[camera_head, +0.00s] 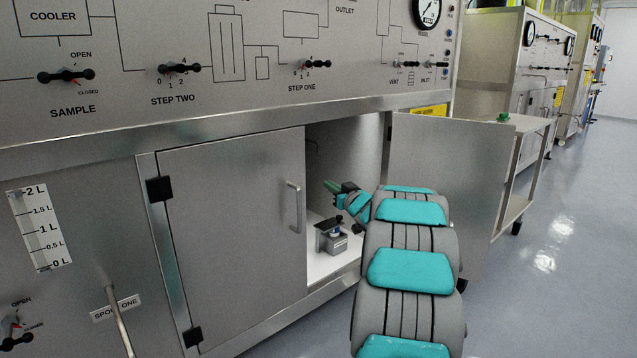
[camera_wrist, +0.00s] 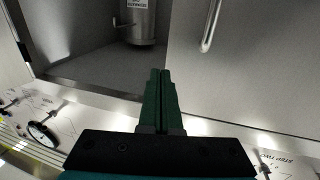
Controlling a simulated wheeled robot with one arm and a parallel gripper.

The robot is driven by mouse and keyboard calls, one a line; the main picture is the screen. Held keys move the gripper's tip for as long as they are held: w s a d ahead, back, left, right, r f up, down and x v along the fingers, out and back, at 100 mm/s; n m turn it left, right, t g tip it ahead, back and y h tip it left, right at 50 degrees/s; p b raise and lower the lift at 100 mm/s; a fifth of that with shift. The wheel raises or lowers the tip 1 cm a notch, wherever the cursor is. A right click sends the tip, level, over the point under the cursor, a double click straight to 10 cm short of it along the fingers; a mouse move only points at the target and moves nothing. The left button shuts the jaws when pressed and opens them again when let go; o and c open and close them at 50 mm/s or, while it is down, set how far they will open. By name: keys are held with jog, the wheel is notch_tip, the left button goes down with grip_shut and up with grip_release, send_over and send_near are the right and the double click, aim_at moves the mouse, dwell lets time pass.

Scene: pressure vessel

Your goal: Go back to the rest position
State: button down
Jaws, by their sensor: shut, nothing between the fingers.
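My gripper (camera_head: 333,187) is at the end of my grey and teal arm, in front of the open cabinet compartment. Its green fingers are closed together with nothing between them, as the wrist view also shows (camera_wrist: 160,75). The fingers appear apart from the cabinet and from the things in it. In the wrist view they point toward the compartment edge, between the opening and a door with a handle.
The left cabinet door (camera_head: 230,240) is shut; the right door (camera_head: 450,175) stands open beside my arm. A small metal device (camera_head: 334,242) sits on the white cabinet floor. A labelled metal cylinder (camera_wrist: 140,22) shows inside. A cart (camera_head: 515,200) stands right; the floor beyond is clear.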

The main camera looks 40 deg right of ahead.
jog(key=shift+d+v, duration=0.15)
jog(key=shift+v, duration=0.55)
jog(key=shift+d+v, duration=0.15)
jog(key=shift+v, duration=0.55)
jog(key=s+a+f+g, duration=0.2)
jog(key=s+a+g, duration=0.25)
jog(key=a, duration=0.45)
jog(key=s+a+f+m+g, duration=0.1)
jog(key=s+a+f+g, duration=0.2)
jog(key=s+a, duration=0.35)
jog(key=s+a+f+g, duration=0.2)
jog(key=s+a+g, duration=0.15)
jog(key=a, duration=0.75)
jog(key=s+a+f+n+g+y, duration=0.1)
jog(key=s+a+f+g+y, duration=0.1)
jog(key=s+a, duration=0.9)
jog(key=s+a+f+n+g+y, duration=0.1)
jog(key=s+a+f+g, duration=0.3)
jog(key=s+a, duration=0.7)
jog(key=s+n+g, duration=0.1)
jog(key=s+g, duration=0.1)
jog(key=s, duration=0.6)
jog(key=shift+f+y, duration=0.4)
jog(key=shift+s, duration=0.15)
